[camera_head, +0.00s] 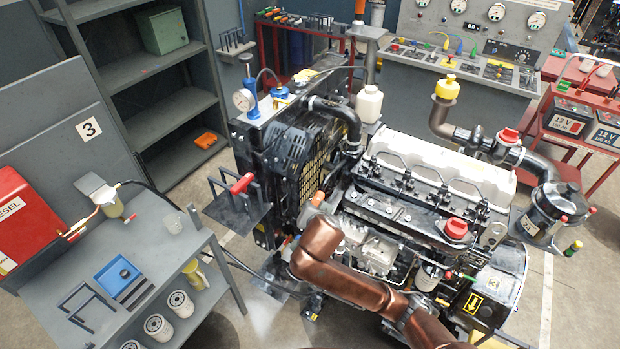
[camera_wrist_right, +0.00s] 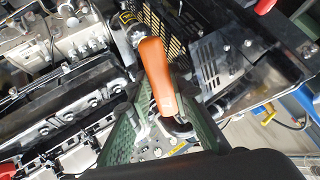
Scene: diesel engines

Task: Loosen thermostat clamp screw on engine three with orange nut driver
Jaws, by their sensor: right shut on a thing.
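The engine (camera_head: 430,180), with a white cover and a small "3" label, stands right of centre in the head view. A black hose (camera_head: 338,110) runs from the radiator to its front end. My right arm reaches in from the bottom right, and its gripper (camera_wrist_right: 160,105) is shut on the orange nut driver (camera_wrist_right: 154,70). The driver's orange handle (camera_head: 317,198) shows just above my copper wrist in the head view, beside the front of the engine. The driver's far end is at dark parts near the yellow-marked guard. The clamp screw is too small to make out. My left gripper is not in view.
A small rack (camera_head: 225,208) with a red-handled tool (camera_head: 242,183) stands left of the radiator. A grey bench (camera_head: 150,240) with a blue tray (camera_head: 117,275) is at the left. A gauge panel (camera_head: 470,35) and a red battery cart (camera_head: 590,85) stand behind.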

